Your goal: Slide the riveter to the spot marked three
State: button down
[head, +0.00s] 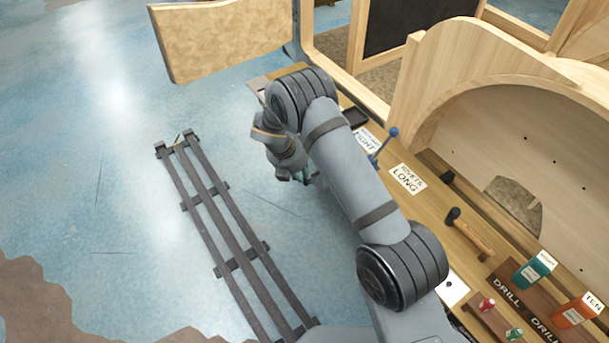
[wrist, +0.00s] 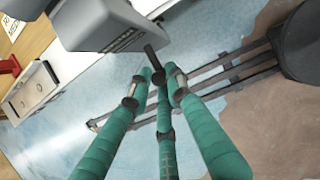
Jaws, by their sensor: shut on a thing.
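My gripper (head: 301,178) is off the left edge of the bench, over the blue floor, mostly hidden behind my arm in the head view. Only a small bit of teal shows in the head view. I see no mark reading three; the arm hides part of the bench.
The wooden bench (head: 440,205) carries a "RIVETS LONG" card (head: 406,179), a blue-knobbed lever (head: 385,142), a hammer (head: 470,233), a teal box (head: 534,270) and an orange box (head: 577,310). A curved wooden frame (head: 470,70) stands behind. A dark rail (head: 225,220) lies on the open floor.

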jog(key=shift+w+d, duration=0.15)
jog(key=c, duration=1.7)
grip_release()
jog(key=shift+r, duration=0.1)
jog(key=v, duration=1.2)
